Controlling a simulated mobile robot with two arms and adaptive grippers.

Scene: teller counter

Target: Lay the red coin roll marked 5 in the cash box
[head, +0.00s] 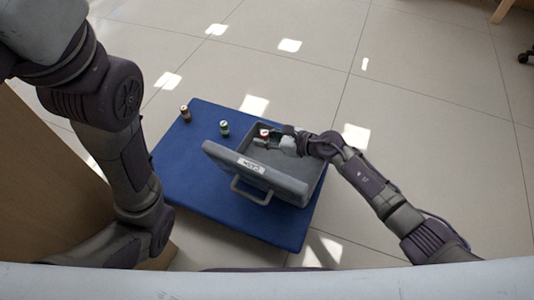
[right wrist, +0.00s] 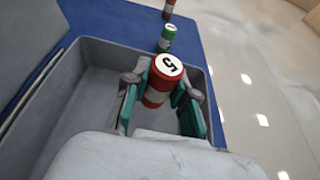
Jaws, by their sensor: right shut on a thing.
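The red coin roll marked 5 (right wrist: 157,84) stands roughly upright between the fingers of my right gripper (right wrist: 160,98), which is shut on it. In the head view the red roll (head: 264,133) and my right gripper (head: 272,139) show at the far end of the open grey cash box (head: 318,170). In the right wrist view the roll is over the box's inside, near the rim (right wrist: 198,66); I cannot tell whether it touches the floor. The lid (head: 230,160), labelled CASH, is tilted open on the near left side. My left gripper is out of view.
A green roll (head: 224,128) and a brown roll (head: 186,114) stand on the blue surface (head: 185,165) left of the box. They also show beyond the box in the wrist view. A wooden panel (head: 50,190) is at the left. Tiled floor lies around.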

